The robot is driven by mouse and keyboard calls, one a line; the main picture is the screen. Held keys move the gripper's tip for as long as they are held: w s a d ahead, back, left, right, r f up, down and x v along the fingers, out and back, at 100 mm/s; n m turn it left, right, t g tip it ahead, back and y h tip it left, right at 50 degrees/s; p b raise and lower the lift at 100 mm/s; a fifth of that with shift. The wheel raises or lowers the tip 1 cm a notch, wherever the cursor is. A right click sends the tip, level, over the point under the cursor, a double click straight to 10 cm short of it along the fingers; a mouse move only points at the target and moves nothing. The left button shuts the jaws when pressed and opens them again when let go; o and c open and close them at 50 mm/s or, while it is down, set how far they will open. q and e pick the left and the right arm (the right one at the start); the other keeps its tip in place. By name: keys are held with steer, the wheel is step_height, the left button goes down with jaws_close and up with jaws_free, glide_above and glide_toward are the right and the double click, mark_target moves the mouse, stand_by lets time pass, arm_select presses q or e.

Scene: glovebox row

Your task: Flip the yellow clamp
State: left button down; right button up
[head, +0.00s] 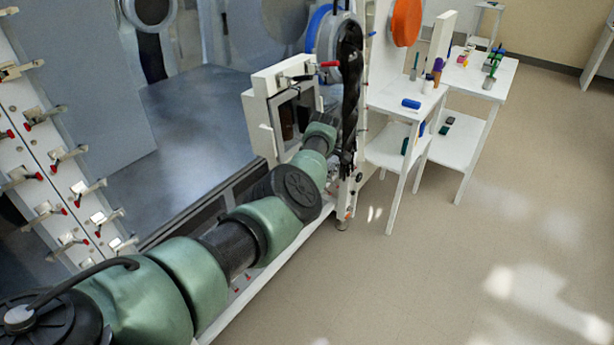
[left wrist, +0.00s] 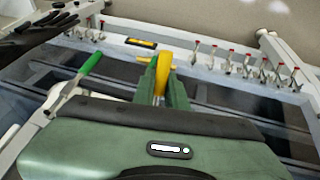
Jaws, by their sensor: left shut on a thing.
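The yellow clamp (left wrist: 163,72) shows its yellow handle in the left wrist view, upright between the green fingers of my left gripper (left wrist: 164,84). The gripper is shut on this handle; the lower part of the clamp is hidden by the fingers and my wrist. In the head view my left arm reaches from the lower left to a small white-framed opening, and the gripper and yellow clamp are hidden there. My right gripper is in neither view.
A clamp with a green handle (left wrist: 91,62) stands left of my gripper. Several red-tipped clamps (left wrist: 228,60) line the white rail. A black glove (head: 349,90) hangs near my wrist. White side tables (head: 397,98) with small items stand beyond; the floor at right is clear.

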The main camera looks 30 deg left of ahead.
arm_select(q)
steer(key=shift+w+d+r+h, duration=0.1)
steer(key=shift+h, duration=0.5)
steer(key=shift+r, duration=0.2)
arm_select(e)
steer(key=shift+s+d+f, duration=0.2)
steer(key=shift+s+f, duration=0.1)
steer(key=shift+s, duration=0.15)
